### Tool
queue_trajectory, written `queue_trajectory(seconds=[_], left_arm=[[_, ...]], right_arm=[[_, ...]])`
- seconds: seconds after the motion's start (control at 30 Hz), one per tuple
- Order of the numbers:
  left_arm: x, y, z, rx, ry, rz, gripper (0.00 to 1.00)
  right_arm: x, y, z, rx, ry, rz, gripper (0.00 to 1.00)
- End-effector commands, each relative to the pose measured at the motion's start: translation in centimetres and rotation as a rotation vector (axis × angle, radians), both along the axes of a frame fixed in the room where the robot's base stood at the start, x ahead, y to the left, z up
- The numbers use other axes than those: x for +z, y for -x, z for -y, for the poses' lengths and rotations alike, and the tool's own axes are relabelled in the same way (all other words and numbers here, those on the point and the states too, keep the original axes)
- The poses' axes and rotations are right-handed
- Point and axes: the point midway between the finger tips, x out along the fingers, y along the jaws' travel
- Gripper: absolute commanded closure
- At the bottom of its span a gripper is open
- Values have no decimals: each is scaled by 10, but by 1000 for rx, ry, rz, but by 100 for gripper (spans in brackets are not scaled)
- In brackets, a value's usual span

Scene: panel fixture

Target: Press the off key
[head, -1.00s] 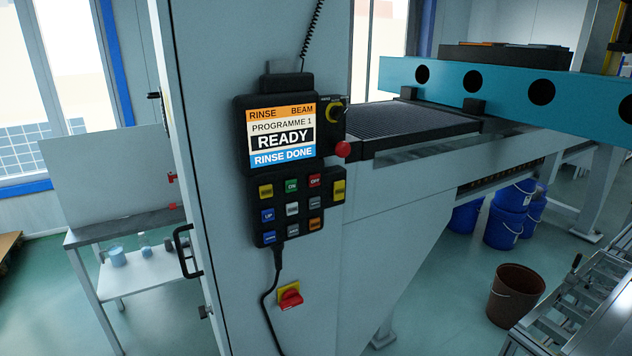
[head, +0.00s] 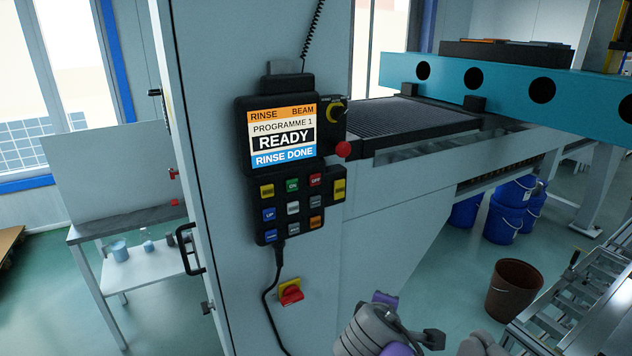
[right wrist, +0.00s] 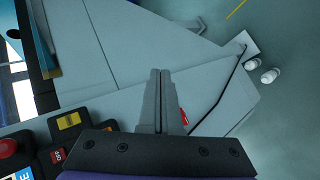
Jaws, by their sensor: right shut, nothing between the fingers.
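The off key (head: 315,180) is a small red key at the top right of the main block of the black keypad (head: 263,226), beside the green ON key (head: 292,185). In the right wrist view the off key (right wrist: 58,156) shows at the lower left, partly cut by my gripper's mount. My right gripper (right wrist: 160,72) is shut and empty, its fingers to the right of the keypad and apart from it in that picture. In the head view part of my right arm shows at the bottom, below the keypad. My left gripper is not in view.
Above the keys a screen (head: 282,136) reads READY and RINSE DONE. A red mushroom button (head: 343,149) and a yellow side key (head: 339,189) sit close by. A red rotary switch (head: 291,295) and a hanging cable are below. A teal beam (head: 510,85) extends at right.

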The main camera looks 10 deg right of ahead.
Motion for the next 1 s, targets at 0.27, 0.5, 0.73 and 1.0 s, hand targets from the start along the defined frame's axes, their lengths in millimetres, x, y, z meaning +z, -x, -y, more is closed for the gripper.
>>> queue_trajectory(seconds=[0.27, 0.5, 0.73, 1.0], left_arm=[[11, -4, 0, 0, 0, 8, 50], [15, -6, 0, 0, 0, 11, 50], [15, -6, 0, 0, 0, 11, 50], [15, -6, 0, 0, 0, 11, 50]], right_arm=[[109, -69, -36, 249, 435, 58, 100], [158, -95, -60, 349, 649, 88, 100], [166, -98, -64, 366, 689, 94, 100], [166, -99, -64, 365, 686, 93, 100]])
